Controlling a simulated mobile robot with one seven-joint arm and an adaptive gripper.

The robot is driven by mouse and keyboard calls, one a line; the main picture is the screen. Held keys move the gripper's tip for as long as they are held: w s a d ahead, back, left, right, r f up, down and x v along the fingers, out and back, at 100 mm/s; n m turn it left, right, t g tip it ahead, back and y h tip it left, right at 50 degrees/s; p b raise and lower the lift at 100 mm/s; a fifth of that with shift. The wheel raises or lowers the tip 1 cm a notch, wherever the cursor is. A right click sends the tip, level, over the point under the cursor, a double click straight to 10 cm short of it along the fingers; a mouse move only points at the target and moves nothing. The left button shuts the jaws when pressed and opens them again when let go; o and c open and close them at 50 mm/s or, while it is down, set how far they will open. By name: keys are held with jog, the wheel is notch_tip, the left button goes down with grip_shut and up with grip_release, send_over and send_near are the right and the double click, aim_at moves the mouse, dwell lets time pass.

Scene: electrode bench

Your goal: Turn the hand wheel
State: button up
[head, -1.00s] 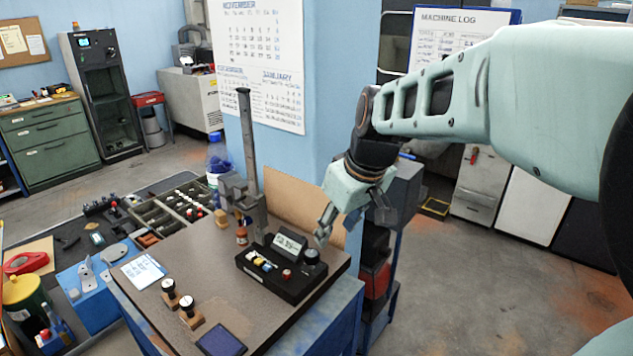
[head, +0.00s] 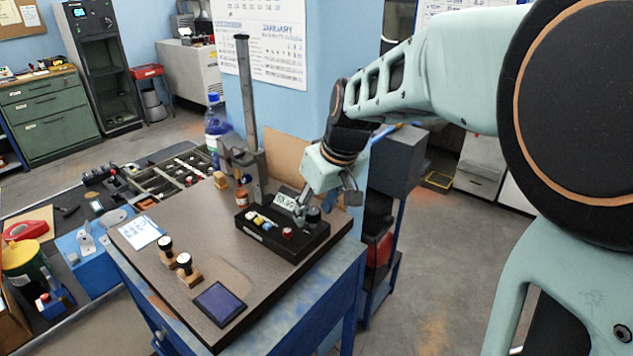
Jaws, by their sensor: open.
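My gripper (head: 324,206) is open, pointing down just above the right end of the box.
A tall grey column stand (head: 247,120) rises behind the box. Two stamps (head: 184,266), a dark blue pad (head: 220,303) and a white note (head: 141,232) lie on the bench top (head: 195,230).

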jog(key=shift+c, duration=0.4)
grip_shut()
jog(key=shift+m, duration=0.3)
